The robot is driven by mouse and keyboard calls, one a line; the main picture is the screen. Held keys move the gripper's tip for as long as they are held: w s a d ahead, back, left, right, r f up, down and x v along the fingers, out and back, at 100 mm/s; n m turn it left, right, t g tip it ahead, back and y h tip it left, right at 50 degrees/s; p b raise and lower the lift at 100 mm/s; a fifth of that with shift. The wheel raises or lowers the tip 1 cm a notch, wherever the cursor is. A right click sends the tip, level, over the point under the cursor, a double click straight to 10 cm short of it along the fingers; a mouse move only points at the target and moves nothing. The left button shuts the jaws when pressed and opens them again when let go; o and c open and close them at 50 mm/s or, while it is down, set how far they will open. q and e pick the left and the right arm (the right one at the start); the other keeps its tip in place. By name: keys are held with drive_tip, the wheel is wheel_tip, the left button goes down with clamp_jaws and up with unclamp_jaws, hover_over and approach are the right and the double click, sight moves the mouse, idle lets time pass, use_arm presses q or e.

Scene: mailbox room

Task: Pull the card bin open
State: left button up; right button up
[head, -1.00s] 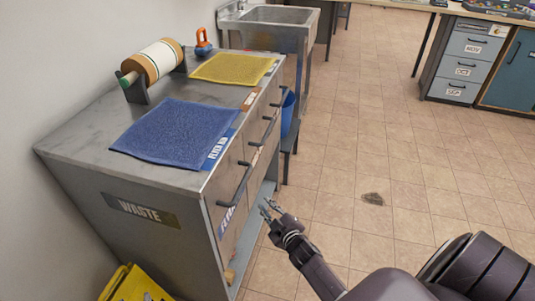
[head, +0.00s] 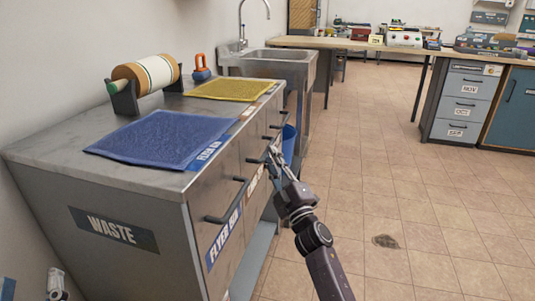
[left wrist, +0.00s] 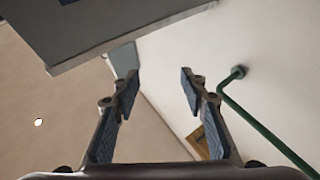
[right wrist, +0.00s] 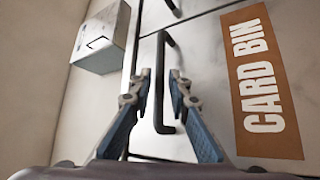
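The card bin's front (right wrist: 218,60) fills much of the right wrist view, with an orange "CARD BIN" label (right wrist: 262,85) and a dark bar handle (right wrist: 164,42). The front looks flush with the cabinet. My right gripper (right wrist: 160,75) is open, with its fingertips on either side of the handle; I cannot tell if they touch it. In the head view the right gripper (head: 274,155) is at the cabinet's front and partly hides the card bin. My left gripper (head: 57,283) shows at the lower left edge, and in the left wrist view (left wrist: 159,75) it is open and empty.
The metal cabinet (head: 45,155) carries a blue mat (head: 160,138), a yellow mat (head: 230,89) and a roll on a stand (head: 146,73). The flyer bin handle (head: 230,203) sticks out nearer me. A sink (head: 280,57) stands beyond.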

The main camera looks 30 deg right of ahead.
drive_tip(key=shift+x, duration=1.8)
use_arm(q)
drive_tip(key=shift+s+r+t, duration=0.3)
drive_tip(key=shift+s+r, duration=0.05)
drive_tip(key=shift+r, duration=0.2)
drive_tip(key=shift+s+r+t, duration=0.3)
drive_tip(key=shift+r, duration=0.2)
use_arm(e)
drive_tip(key=shift+f, duration=0.1)
clamp_jaws()
